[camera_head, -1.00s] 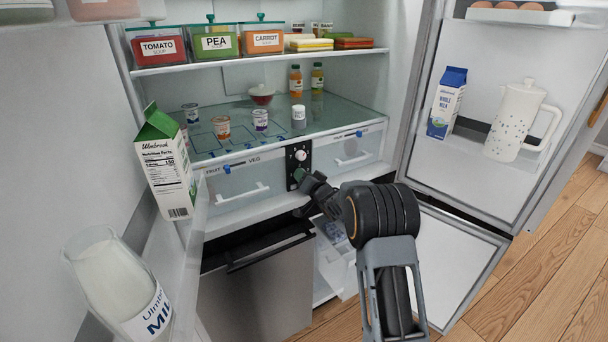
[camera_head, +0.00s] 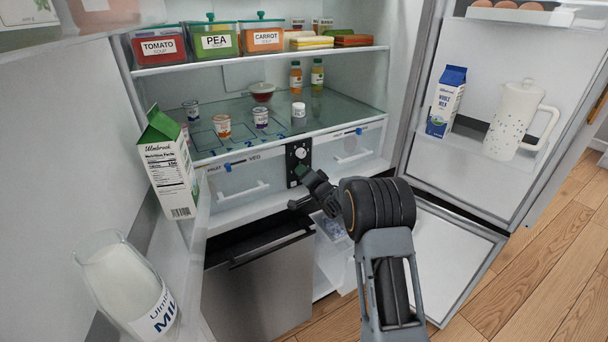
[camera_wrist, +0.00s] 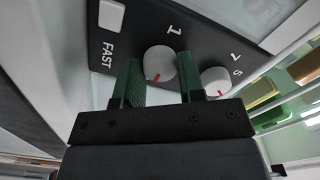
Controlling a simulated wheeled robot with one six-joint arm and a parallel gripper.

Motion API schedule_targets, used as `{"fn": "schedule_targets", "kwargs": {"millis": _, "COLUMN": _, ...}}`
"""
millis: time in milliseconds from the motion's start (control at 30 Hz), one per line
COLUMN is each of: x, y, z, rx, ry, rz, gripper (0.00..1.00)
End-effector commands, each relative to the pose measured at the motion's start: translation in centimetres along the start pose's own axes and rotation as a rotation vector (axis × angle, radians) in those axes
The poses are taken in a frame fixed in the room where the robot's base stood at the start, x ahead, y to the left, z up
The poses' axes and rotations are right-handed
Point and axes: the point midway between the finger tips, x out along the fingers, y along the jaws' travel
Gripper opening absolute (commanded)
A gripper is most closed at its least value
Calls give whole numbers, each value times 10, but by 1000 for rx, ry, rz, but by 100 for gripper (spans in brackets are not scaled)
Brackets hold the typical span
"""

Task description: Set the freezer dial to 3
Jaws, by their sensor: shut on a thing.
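The control panel (camera_head: 291,161) is a dark upright strip between the two drawers in the fridge. In the wrist view the panel (camera_wrist: 205,30) carries two white round dials. One dial (camera_wrist: 160,63), nearer the FAST label, sits between my green fingers and has a red mark pointing down in the picture. A "1" is printed near it. The other dial (camera_wrist: 215,80) is outside my fingers, near a "7" and "5". My gripper (camera_wrist: 157,82) is shut on the nearer dial. In the head view my gripper (camera_head: 303,172) covers that dial, and the upper dial (camera_head: 300,153) shows. No freezer label is readable.
Clear drawers with white handles flank the panel, the left one (camera_head: 240,186) and the right one (camera_head: 350,148). Small cups and bottles stand on the glass shelf (camera_head: 340,110) above. A milk carton (camera_head: 170,165) and a jug (camera_head: 125,285) stand at the left door.

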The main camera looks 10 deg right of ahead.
Motion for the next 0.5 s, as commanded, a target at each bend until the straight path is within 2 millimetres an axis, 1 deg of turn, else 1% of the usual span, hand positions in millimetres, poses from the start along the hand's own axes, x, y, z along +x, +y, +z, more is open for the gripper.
{"fn": "schedule_targets", "kwargs": {"millis": 200, "x": 0, "y": 0, "z": 0, "rx": 1, "ry": 0, "rz": -1, "gripper": 12}}
{"fn": "schedule_targets", "kwargs": {"millis": 233, "x": 0, "y": 0, "z": 0, "rx": 1, "ry": 0, "rz": -1, "gripper": 38}}
{"fn": "schedule_targets", "kwargs": {"millis": 433, "x": 0, "y": 0, "z": 0, "rx": 0, "ry": 0, "rz": 0, "gripper": 57}}
{"fn": "schedule_targets", "kwargs": {"millis": 500, "x": 0, "y": 0, "z": 0, "rx": 0, "ry": 0, "rz": 0, "gripper": 61}}
